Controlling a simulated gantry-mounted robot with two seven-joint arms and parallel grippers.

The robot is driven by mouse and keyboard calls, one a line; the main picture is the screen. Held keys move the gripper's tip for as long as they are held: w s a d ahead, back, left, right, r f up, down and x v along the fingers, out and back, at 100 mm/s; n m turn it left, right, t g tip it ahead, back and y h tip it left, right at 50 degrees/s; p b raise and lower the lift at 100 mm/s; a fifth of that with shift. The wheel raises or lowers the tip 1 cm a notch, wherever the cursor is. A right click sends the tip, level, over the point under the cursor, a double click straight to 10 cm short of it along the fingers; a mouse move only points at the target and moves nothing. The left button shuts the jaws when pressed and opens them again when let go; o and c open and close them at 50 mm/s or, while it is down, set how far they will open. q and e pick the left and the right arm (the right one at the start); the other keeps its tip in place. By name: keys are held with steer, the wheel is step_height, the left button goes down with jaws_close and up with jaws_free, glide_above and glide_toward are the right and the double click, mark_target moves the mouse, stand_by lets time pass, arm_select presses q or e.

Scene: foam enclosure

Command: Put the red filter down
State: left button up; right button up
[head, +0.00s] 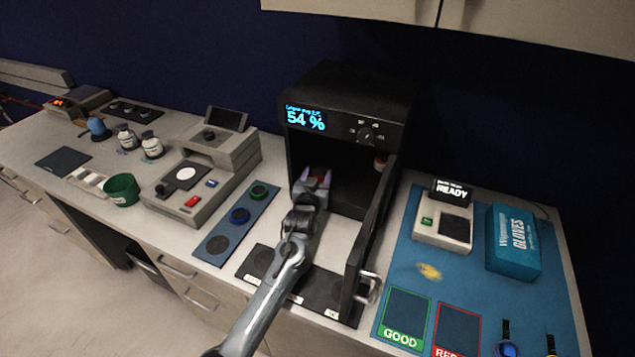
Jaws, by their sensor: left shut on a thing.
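My left gripper (314,180) reaches into the open black chamber (300,155) with the 54 % display. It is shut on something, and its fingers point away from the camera. The held thing is hidden by the gripper, and I cannot make out a red filter clearly. A blue filter strip (268,204) lies left of the chamber. My right gripper is not in view.
The chamber door (371,235) stands open on the right, close to my left arm. A dark mat (262,262) with round spots lies before the chamber. A grey instrument (195,190) stands left. A READY device (442,225) and glove box (513,242) stand on the blue mat (405,255).

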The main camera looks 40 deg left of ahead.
arm_select(q)
steer(key=shift+f, duration=0.85)
steer(key=shift+f, duration=0.15)
